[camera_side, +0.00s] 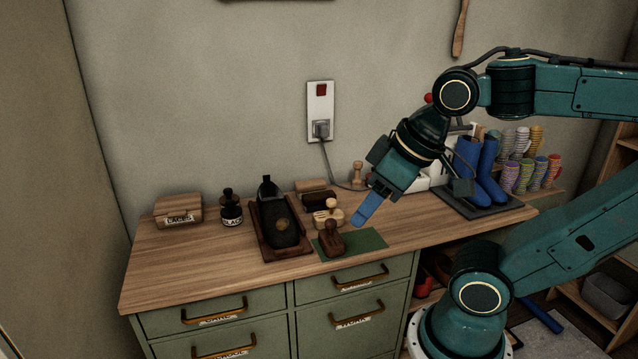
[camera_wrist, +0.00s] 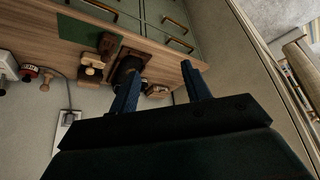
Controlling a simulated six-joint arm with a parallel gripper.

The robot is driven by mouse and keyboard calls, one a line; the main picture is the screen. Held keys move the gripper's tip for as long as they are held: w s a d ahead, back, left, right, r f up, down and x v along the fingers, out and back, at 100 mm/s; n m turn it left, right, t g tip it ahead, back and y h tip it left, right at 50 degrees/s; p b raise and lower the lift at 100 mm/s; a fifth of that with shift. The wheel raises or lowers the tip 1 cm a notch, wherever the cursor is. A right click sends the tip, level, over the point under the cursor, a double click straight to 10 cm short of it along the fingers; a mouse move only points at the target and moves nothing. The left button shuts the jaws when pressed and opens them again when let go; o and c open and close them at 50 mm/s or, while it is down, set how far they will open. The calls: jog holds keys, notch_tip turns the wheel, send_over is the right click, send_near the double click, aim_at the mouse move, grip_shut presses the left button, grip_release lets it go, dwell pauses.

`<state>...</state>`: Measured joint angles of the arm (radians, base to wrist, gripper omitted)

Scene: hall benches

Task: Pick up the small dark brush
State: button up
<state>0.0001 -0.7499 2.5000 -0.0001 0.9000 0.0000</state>
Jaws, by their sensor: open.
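The small dark brush (camera_side: 331,239) is dark brown with a round knob handle and stands on the green mat (camera_side: 368,240) near the bench's front edge. It also shows in the wrist view (camera_wrist: 106,44), left of my fingers. My gripper (camera_side: 361,218) has blue fingers and hangs above the mat, to the right of the brush and apart from it. In the wrist view my gripper (camera_wrist: 160,68) is open with nothing between the fingers; a finger partly covers the dark shoe.
A light wooden brush (camera_side: 328,215) stands just behind the dark one. A dark shoe on a wooden stand (camera_side: 268,243) is to the left, with a black bottle (camera_side: 231,208) and a laces box (camera_side: 178,211) beyond. Blue boots (camera_side: 478,172) stand at the right.

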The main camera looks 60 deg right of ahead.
dwell(0.3)
jog(key=o, duration=0.3)
jog(key=shift+o, duration=0.2)
jog(key=w+d+r+m+g, duration=0.2)
jog(key=w+d+m, duration=0.45)
jog(key=w, duration=0.25)
jog(key=w+d+r+m+g, duration=0.1)
jog(key=w+d+r+m, duration=0.1)
jog(key=w+d+m, duration=0.55)
jog(key=w+d+f+m+g, duration=0.1)
jog(key=w+d+f+m, duration=0.3)
jog(key=d, duration=0.6)
jog(key=w+d+f+m+g, duration=0.1)
jog(key=w+d+f+m, duration=0.4)
jog(key=d+f+m, duration=0.3)
jog(key=shift+d+f+m+g, duration=0.25)
jog(key=shift+d+m, duration=0.25)
jog(key=shift+d, duration=0.35)
